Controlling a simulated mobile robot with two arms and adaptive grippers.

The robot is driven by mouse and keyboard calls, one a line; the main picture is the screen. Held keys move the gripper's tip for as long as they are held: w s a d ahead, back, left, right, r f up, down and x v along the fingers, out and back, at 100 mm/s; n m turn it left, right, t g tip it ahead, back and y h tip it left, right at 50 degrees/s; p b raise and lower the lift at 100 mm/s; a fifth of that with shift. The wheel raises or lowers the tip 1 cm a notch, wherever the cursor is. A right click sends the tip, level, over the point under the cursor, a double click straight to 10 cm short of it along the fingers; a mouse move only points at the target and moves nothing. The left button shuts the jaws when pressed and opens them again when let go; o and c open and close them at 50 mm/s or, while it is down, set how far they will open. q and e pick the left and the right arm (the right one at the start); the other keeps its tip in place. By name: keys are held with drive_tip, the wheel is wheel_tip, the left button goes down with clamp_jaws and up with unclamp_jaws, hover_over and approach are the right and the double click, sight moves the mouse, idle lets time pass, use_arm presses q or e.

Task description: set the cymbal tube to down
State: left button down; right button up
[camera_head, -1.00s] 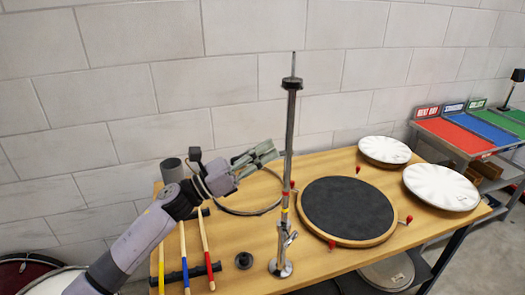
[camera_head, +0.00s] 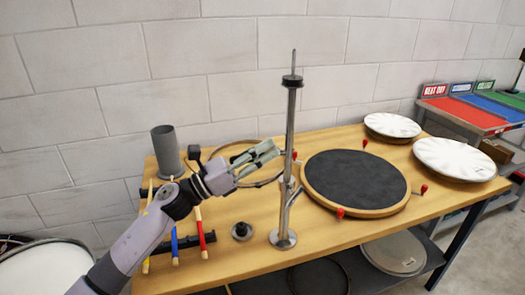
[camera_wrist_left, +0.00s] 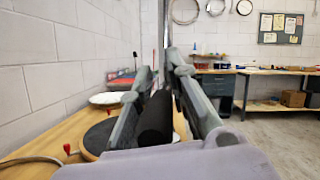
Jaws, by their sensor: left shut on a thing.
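The cymbal stand rises from a round metal base (camera_head: 283,239) on the bench. Its upper cymbal tube (camera_head: 291,118) is upright, with a black disc (camera_head: 292,81) and a thin rod on top. A clamp with a lever (camera_head: 291,192) sits low on the stand, and the tube's lower end is close to it. My left gripper (camera_head: 274,151) comes in from the left and is shut on the tube below its middle. In the left wrist view the tube (camera_wrist_left: 162,30) rises beyond the fingertips (camera_wrist_left: 162,65). My right gripper is not in view.
A black practice pad (camera_head: 353,183) is close right of the stand, with white drumheads (camera_head: 455,158) beyond. Drumsticks (camera_head: 199,232), a grey cylinder (camera_head: 165,150) and a small black knob (camera_head: 241,231) are on the left. A hoop (camera_head: 225,146) lies behind my gripper.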

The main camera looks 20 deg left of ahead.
use_arm(q)
drive_tip(key=shift+a+f+b, duration=0.1)
drive_tip(key=shift+f+b, duration=0.35)
drive_tip(key=shift+f, duration=0.5)
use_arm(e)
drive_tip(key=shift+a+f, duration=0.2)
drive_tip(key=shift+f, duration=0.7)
use_arm(q)
drive_tip(key=shift+f, duration=0.1)
drive_tip(key=c, duration=2)
unclamp_jaws()
drive_tip(key=o, duration=0.5)
drive_tip(key=v, duration=1.2)
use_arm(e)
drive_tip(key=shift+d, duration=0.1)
